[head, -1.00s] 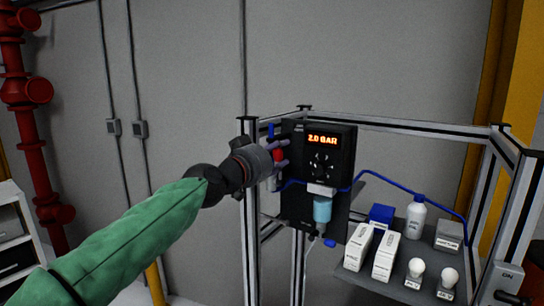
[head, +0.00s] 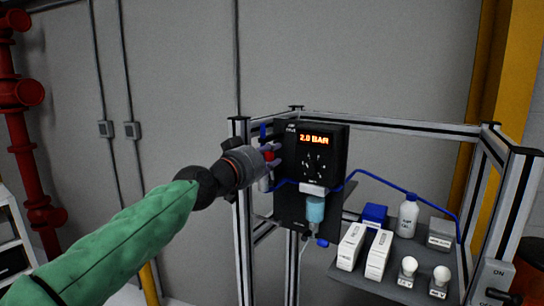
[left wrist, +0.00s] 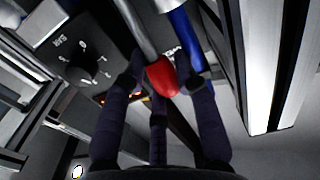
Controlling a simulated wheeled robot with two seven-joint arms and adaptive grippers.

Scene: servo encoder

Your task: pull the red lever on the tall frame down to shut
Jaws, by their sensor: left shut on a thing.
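The tall aluminium frame (head: 242,225) stands at the middle and right in the head view. A black panel on it bears a unit with a lit "2.0 BAR" readout (head: 314,140). The red lever (head: 268,156) is at the panel's left side, partly hidden by fingers. In the left wrist view the red lever's grip (left wrist: 162,77) sits between my fingers at the end of a grey rod. My left gripper (head: 272,158) is shut on it; it fills the lower wrist view (left wrist: 160,90). My right gripper is not in view.
A blue hose (head: 365,173) runs from the unit across the frame. A grey shelf (head: 350,282) at lower right holds white boxes, a bottle (head: 409,215) and bulbs. A red pipe (head: 30,130) stands at far left.

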